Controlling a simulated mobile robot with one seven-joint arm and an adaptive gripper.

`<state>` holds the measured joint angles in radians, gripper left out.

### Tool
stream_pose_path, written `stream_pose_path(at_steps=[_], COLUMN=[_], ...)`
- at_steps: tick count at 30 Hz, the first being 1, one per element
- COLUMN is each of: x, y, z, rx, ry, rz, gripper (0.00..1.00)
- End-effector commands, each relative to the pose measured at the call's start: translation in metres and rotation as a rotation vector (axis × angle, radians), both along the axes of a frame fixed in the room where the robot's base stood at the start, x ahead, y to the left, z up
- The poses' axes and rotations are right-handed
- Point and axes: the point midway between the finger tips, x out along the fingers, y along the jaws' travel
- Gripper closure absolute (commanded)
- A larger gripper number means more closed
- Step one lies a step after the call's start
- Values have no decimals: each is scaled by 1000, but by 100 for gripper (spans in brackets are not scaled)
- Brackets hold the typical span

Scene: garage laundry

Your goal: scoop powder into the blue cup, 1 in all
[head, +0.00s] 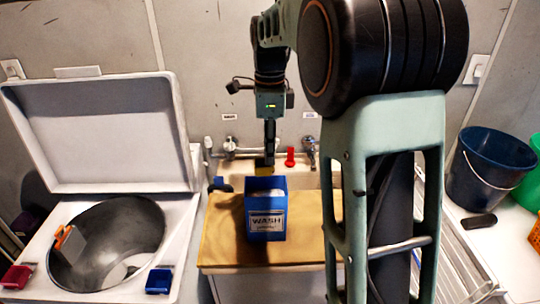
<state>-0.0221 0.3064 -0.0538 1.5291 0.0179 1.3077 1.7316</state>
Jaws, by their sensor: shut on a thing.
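The blue cup (159,281) sits on the front right rim of the open top-loading washer. A blue box labelled WASH (266,222) stands upright on a wooden board, its top open; pale matter shows inside. My gripper (268,158) points down just behind and above the box. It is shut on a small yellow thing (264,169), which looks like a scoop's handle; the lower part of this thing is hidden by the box. I cannot tell whether it touches the powder.
The washer's lid (95,125) stands open at left; an orange-and-grey thing (72,244) is in the drum. A red cup (16,277) sits front left. A sink with taps (230,148) is behind; a bucket (489,168) stands right.

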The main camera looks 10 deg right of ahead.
Motion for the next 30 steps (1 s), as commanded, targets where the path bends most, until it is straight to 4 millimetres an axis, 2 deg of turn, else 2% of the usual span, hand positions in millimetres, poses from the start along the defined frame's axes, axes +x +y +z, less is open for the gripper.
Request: stream_pose_path(at_steps=[5, 11, 30], x=[1, 1, 0], y=[0, 0, 0], z=[-4, -17, -80], rx=[0, 0, -1], ry=[0, 0, 1], rz=[-4, -3, -2], gripper=[100, 100, 100])
